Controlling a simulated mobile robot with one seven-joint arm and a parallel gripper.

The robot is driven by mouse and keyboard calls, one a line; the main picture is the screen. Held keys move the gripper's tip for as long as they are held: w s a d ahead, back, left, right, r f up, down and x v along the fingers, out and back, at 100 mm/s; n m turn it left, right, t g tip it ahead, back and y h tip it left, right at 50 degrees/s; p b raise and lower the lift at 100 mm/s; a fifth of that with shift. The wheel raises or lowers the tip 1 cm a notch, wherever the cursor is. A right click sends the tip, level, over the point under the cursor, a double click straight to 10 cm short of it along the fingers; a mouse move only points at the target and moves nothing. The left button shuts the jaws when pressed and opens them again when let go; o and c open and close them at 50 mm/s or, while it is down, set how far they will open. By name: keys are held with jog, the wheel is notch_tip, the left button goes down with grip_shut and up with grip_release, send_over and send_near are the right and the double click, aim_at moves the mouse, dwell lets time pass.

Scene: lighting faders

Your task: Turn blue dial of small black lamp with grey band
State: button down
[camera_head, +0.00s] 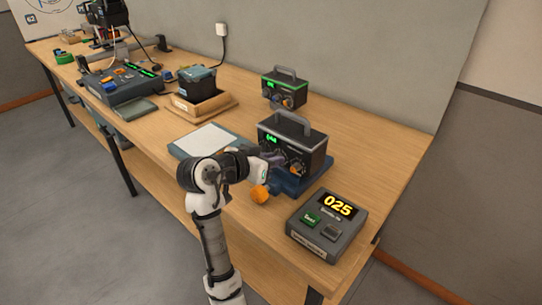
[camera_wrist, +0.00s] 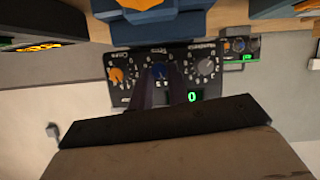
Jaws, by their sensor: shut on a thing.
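The small black lamp unit with a grey band and handle (camera_head: 312,150) stands on the bench at centre right. In the wrist view its panel (camera_wrist: 122,96) is upside down, with an orange dial (camera_wrist: 116,74), a blue dial (camera_wrist: 158,70) in the middle, a grey dial (camera_wrist: 205,66) and a green display (camera_wrist: 192,97). My gripper (camera_wrist: 159,80) reaches across the panel, its dark fingers on either side of the blue dial and shut on it. In the head view my gripper and wrist hide part of the unit's front.
A similar unit with a green band (camera_head: 284,90) stands behind. A box showing 025 (camera_head: 327,224) is at the front right. A pale pad (camera_head: 208,140) lies left.

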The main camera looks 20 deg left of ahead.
jog(key=n+p, duration=0.1)
jog(key=h+p, duration=0.1)
jog(key=shift+a+r+n+p, duration=0.1)
jog(key=shift+r+n+p, duration=0.2)
jog(key=shift+n, duration=0.1)
jog(key=n+p, duration=0.1)
jog(key=n+h+p, duration=0.1)
jog(key=p, duration=0.1)
jog(key=shift+w+a+f+g+h, duration=0.1)
jog(key=shift+a+f+g+h, duration=0.1)
jog(key=shift+g+h, duration=0.1)
jog(key=shift+a+f+n+h+p, duration=0.1)
jog(key=shift+f+n+h+p, duration=0.1)
jog(key=shift+n+h+p, duration=0.5)
jog(key=shift+a+f+n+h+p, duration=0.15)
jog(key=shift+n+h+p, duration=0.15)
jog(key=shift+n+p, duration=0.65)
jog(key=shift+d+n, duration=0.1)
jog(key=shift+n, duration=0.15)
jog(key=c, duration=1.3)
grip_release()
jog(key=shift+c, duration=0.2)
jog(key=b+v, duration=0.4)
jog(key=v, duration=0.9)
jog(key=shift+s+a, duration=0.25)
jog(key=shift+a, duration=0.05)
